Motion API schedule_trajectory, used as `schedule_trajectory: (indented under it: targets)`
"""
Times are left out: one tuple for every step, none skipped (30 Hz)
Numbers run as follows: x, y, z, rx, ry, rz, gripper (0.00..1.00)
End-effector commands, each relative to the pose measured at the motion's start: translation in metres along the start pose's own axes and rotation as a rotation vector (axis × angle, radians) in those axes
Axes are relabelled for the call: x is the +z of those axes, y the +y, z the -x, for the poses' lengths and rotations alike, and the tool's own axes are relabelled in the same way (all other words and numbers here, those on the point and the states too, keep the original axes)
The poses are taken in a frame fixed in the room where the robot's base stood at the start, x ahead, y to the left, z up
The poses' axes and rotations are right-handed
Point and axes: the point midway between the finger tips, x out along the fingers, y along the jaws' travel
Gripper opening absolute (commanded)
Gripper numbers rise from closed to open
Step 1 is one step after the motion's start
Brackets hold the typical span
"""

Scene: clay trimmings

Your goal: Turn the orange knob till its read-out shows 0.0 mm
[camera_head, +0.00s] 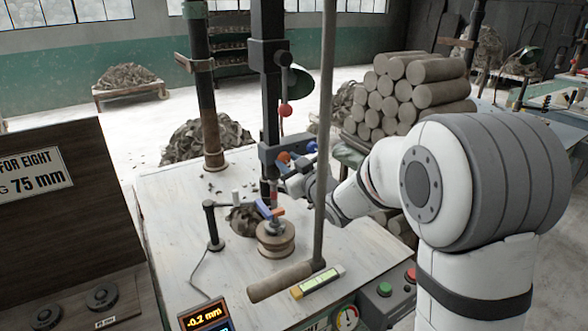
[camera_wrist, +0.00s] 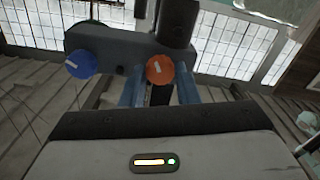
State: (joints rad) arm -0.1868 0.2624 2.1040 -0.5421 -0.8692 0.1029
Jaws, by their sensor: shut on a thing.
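The orange knob (camera_wrist: 160,69) with a pale pointer line sits on the dark bracket, between the two blue fingers of my gripper (camera_wrist: 159,78). The jaws are shut on it, and the pointer leans slightly right of upright. In the head view the orange knob (camera_head: 284,157) shows small on the machine's column, with my gripper (camera_head: 290,163) at it, partly hidden by my wrist. The read-out (camera_head: 204,316) at the front of the bench shows -0.2 mm in orange digits. A blue line below it is cut off by the frame edge.
A blue knob (camera_wrist: 82,64) is on the same bracket, left of the orange one in the wrist view. A red-balled lever (camera_head: 285,110) hangs above on the column. A tall rod with a wooden handle (camera_head: 283,281) stands in front. A round workpiece (camera_head: 276,240) sits below.

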Motion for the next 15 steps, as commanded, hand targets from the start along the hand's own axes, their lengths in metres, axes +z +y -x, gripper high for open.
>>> schedule_trajectory:
  targets:
    - [-0.0059, 0.0019, -0.0012, 0.003, 0.016, -0.040, 0.05]
    - [-0.0060, 0.0019, -0.0012, 0.003, 0.016, -0.069, 0.06]
    - [-0.0062, 0.0021, -0.0012, 0.003, 0.016, -0.106, 0.06]
    - [-0.0063, 0.0021, -0.0012, 0.003, 0.016, -0.135, 0.06]
    - [-0.0065, 0.0022, -0.0012, 0.002, 0.016, -0.164, 0.06]
    - [-0.0066, 0.0023, -0.0012, 0.002, 0.016, -0.201, 0.06]
    - [-0.0068, 0.0024, -0.0012, 0.002, 0.016, -0.230, 0.06]
    - [-0.0069, 0.0025, -0.0012, 0.002, 0.016, -0.258, 0.06]
    - [-0.0070, 0.0026, -0.0012, 0.002, 0.016, -0.295, 0.06]
    - [-0.0071, 0.0027, -0.0012, 0.001, 0.016, -0.323, 0.05]
    - [-0.0072, 0.0027, -0.0012, 0.001, 0.016, -0.351, 0.05]
    - [-0.0073, 0.0028, -0.0012, 0.001, 0.016, -0.386, 0.05]
    - [-0.0074, 0.0029, -0.0012, 0.001, 0.016, -0.412, 0.05]
    - [-0.0075, 0.0030, -0.0012, 0.001, 0.016, -0.438, 0.06]
    - [-0.0075, 0.0031, -0.0012, 0.001, 0.016, -0.470, 0.06]
